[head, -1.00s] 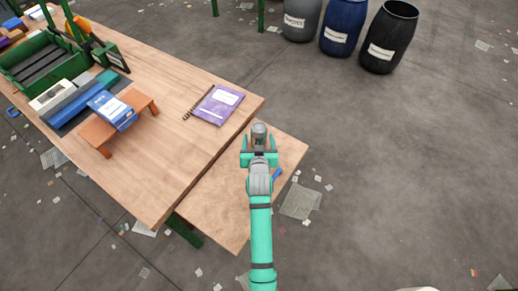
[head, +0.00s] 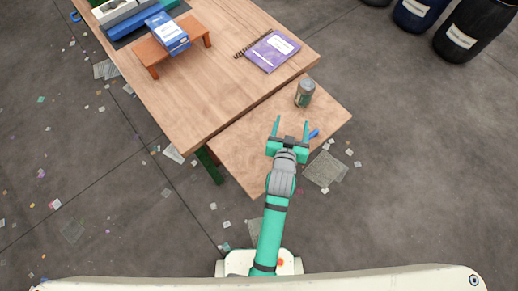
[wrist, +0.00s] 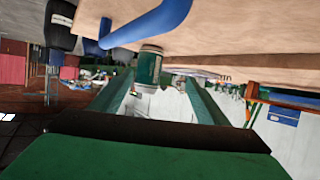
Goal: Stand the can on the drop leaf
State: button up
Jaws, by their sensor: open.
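The can (head: 304,93), grey and dark green, stands upright on the drop leaf (head: 240,160), the wooden board beside the larger table, near its far end. My gripper (head: 292,122) is over the leaf with its fingers spread, pointing towards the can. A gap shows between the fingertips and the can, and nothing is held. In the wrist view the can (wrist: 150,66) shows beyond and between the open fingers, with the leaf's surface across the top of the picture.
A blue handle-like piece (head: 313,134) lies at the leaf's right side. On the larger table (head: 215,85) are a purple notebook (head: 272,51) and an orange stand (head: 182,49) with a blue box (head: 167,33) on it. Dark barrels (head: 470,38) stand at the upper right.

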jog(key=shift+n+y, duration=0.5)
jog(key=s+a, duration=0.1)
jog(key=s, duration=0.1)
jog(key=s+a+f, duration=0.1)
jog(key=s+a, duration=0.1)
jog(key=s, duration=0.1)
jog(key=s+a, duration=0.1)
jog(key=s, duration=0.2)
jog(key=shift+s+a+f, duration=0.1)
jog(key=shift+a+f, duration=0.25)
jog(key=shift+a, duration=0.05)
jog(key=shift+n+t+y, duration=0.4)
jog(key=s+a, duration=0.1)
jog(key=s, duration=0.2)
jog(key=s+a, duration=0.1)
jog(key=s, duration=0.2)
jog(key=s+a+r, duration=0.1)
jog(key=s+a, duration=0.1)
jog(key=s, duration=0.1)
jog(key=shift+s+a, duration=0.1)
jog(key=s+a+r+y, duration=0.1)
jog(key=s+a+r, duration=0.1)
jog(key=s, duration=0.4)
jog(key=s+a+r+n+t, duration=0.1)
jog(key=s+a+r, duration=0.1)
jog(key=s+r, duration=0.3)
jog(key=shift+s+r+y, duration=0.2)
jog(key=shift+s+y, duration=0.2)
jog(key=shift+s, duration=0.65)
